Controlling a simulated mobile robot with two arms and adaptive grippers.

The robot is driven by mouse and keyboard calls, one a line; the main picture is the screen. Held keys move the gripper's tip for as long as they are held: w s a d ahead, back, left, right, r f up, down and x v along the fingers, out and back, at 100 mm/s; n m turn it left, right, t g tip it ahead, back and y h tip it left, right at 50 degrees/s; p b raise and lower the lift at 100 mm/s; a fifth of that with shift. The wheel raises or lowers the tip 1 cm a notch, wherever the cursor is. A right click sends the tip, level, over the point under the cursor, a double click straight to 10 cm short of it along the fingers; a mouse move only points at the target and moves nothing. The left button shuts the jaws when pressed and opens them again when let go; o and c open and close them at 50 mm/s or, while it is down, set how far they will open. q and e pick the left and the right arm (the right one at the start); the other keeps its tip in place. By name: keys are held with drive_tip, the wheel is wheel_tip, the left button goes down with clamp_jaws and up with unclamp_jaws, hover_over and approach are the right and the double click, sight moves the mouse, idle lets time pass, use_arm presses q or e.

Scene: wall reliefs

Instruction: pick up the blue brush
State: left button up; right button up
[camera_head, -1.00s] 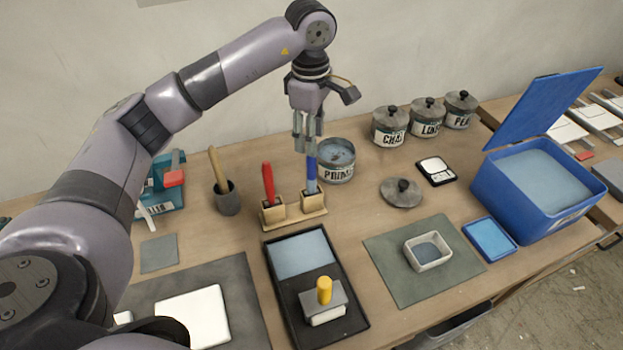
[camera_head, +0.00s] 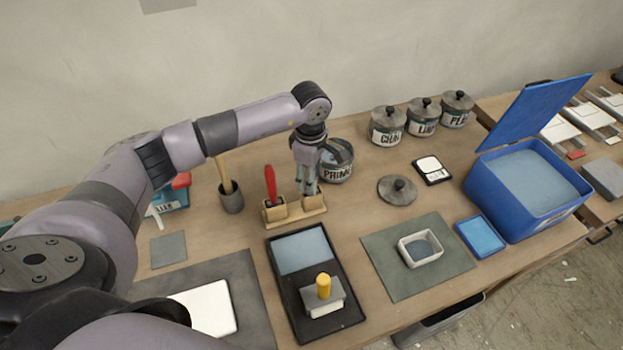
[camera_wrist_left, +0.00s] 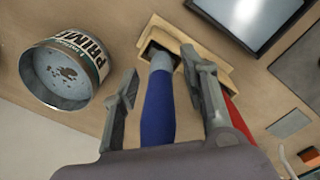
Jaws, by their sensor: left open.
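The blue brush (camera_wrist_left: 158,108) stands in a wooden holder (camera_wrist_left: 176,37), its grey lower part in the holder's opening. In the left wrist view its blue handle lies between the two open fingers of my left gripper (camera_wrist_left: 162,95), with gaps on both sides. In the head view my left gripper (camera_head: 308,188) points down over the right-hand wooden holder (camera_head: 312,205) and hides the brush. The red brush (camera_head: 269,182) stands in the holder just left; part of it also shows in the left wrist view (camera_wrist_left: 237,118). My right gripper is not in view.
The open PRIME tin (camera_head: 338,172) stands close behind my left gripper. A pestle in a grey cup (camera_head: 231,199) is to the left. A black tray (camera_head: 292,310) with a yellow-handled block lies in front. A lid (camera_head: 397,190) lies on the bench at right.

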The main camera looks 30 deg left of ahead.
use_arm(q)
clamp_jaws()
idle(0.5)
